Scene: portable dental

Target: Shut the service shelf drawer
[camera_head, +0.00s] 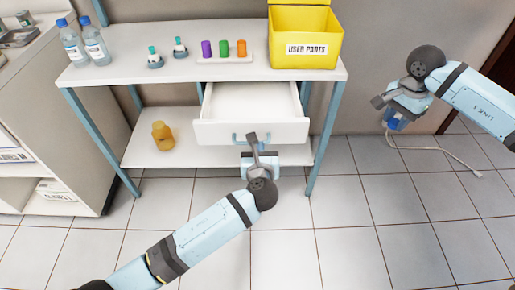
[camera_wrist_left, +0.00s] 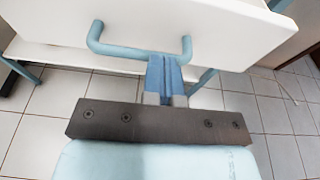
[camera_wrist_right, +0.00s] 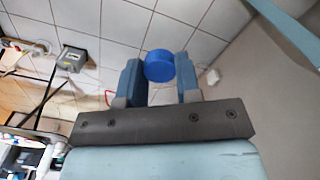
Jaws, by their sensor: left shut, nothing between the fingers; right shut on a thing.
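The white drawer (camera_head: 252,132) hangs pulled out under the service shelf (camera_head: 190,72). Its inside is visible and looks empty. A light blue bar handle (camera_wrist_left: 110,48) is on its front. My left gripper (camera_head: 256,150) is in front of the drawer at handle height. In the left wrist view its blue fingers (camera_wrist_left: 166,75) are shut with nothing between them, close to the right part of the handle; I cannot tell whether they touch. My right gripper (camera_head: 394,116), off to the right of the shelf, is shut on a blue round object (camera_wrist_right: 159,66).
On the shelf top stand two bottles (camera_head: 84,42), small items, a rack of coloured tubes (camera_head: 224,49) and a yellow "USED PARTS" bin (camera_head: 306,38). An amber bottle (camera_head: 163,136) is on the lower board. The tiled floor in front is clear.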

